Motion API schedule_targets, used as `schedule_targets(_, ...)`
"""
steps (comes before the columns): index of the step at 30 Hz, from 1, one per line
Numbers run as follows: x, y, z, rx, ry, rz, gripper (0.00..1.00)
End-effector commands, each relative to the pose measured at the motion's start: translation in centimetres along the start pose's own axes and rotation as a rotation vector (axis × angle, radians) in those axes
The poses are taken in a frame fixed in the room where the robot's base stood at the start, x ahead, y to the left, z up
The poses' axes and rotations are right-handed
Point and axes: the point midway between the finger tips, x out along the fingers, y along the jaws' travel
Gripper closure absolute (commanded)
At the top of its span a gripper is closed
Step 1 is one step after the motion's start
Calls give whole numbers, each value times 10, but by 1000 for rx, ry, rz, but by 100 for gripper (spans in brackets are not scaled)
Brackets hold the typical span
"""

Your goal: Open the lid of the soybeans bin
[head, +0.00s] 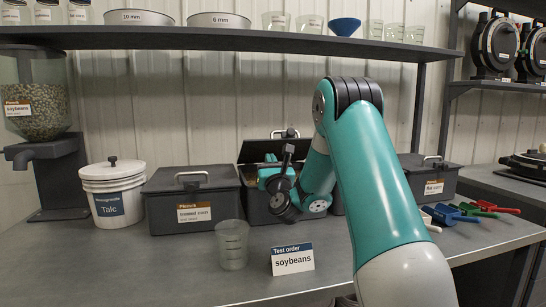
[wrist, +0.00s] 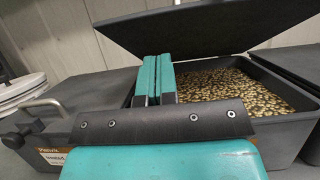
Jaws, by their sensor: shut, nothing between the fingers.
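The middle bin (head: 258,213) is dark grey and stands on the counter behind my arm. Its lid (head: 252,152) is raised and tilted back, with a metal handle (head: 290,133) at the top. In the wrist view the raised lid (wrist: 220,30) stands over an opening full of tan, dark-speckled beans (wrist: 228,92). My gripper (head: 268,172) is in front of this bin; its teal fingers (wrist: 166,62) are shut together and empty at the left side of the opening. Whether they touch the lid is unclear. The bin's label is hidden by my arm.
A closed treated-corn bin (head: 190,203) and a white talc bucket (head: 113,195) stand to the left. A closed bin (head: 430,178) stands at the right, with coloured scoops (head: 450,213) before it. A clear cup (head: 232,245) and a soybeans order card (head: 292,260) are in front.

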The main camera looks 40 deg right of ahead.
Motion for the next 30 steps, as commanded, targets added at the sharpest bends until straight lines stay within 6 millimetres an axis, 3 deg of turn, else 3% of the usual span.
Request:
schedule_targets(19, 8, 0, 1, 0, 5, 0, 100)
schedule_targets(30, 20, -6, 20, -4, 92, -3, 100)
